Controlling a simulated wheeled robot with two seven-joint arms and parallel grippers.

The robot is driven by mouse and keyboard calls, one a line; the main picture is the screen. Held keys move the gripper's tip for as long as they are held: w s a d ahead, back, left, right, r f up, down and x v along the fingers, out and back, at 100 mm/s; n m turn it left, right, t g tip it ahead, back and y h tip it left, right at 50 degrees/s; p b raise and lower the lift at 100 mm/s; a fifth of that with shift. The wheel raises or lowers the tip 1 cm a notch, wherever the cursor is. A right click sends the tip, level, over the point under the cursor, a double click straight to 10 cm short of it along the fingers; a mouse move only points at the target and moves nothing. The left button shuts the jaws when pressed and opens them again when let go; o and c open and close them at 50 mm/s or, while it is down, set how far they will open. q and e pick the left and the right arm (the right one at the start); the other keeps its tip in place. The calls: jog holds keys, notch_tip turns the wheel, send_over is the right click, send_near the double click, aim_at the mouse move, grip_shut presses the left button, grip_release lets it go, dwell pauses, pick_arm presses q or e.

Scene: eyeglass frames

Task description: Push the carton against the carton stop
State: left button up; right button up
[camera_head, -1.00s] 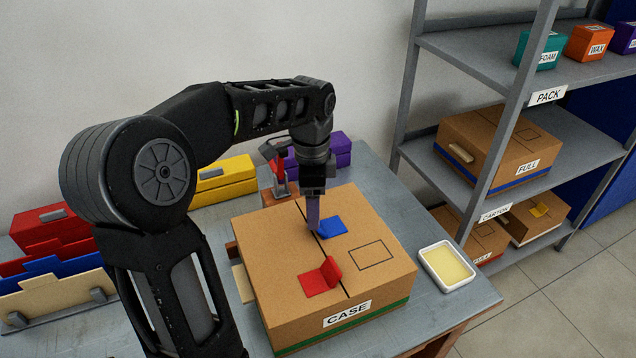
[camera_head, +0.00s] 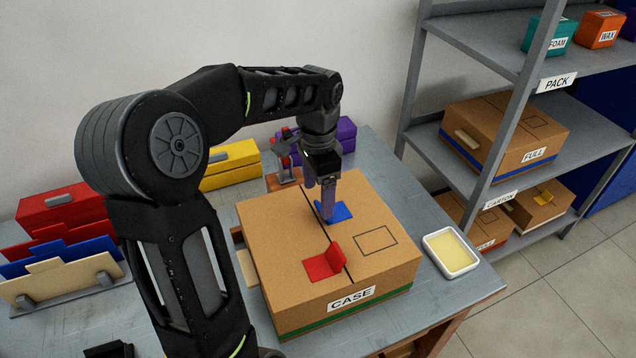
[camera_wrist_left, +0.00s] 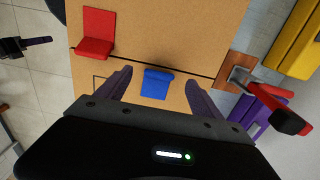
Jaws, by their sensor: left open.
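The carton is a brown cardboard box (camera_head: 290,230) with a CASE label, a green stripe, a red flap tab (camera_head: 324,263) and a blue flap tab (camera_head: 340,212), lying flat on the grey table. My left gripper (camera_head: 319,198) is open and empty over the carton's back part, by the blue tab. The left wrist view shows its two spread fingers (camera_wrist_left: 158,88) either side of the blue tab; contact cannot be told. A wooden block with a red-handled clamp (camera_head: 284,178) stands at the carton's back edge. I cannot tell which piece is the carton stop. A dark gripper-like part, probably my right gripper (camera_wrist_left: 38,42), shows at the wrist view's left edge.
A white tray with a yellow pad (camera_head: 452,252) lies right of the carton. Yellow (camera_head: 230,165) and purple (camera_head: 345,133) boxes stand behind, red boxes (camera_head: 60,205) and a file rack (camera_head: 60,285) left. A shelf (camera_head: 480,190) with cartons stands at right.

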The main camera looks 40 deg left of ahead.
aim_at(318, 209)
pick_arm(q)
jog(key=shift+f, duration=2.65)
jog(key=shift+c, duration=0.2)
grip_shut()
jog(key=shift+o, duration=0.2)
grip_release()
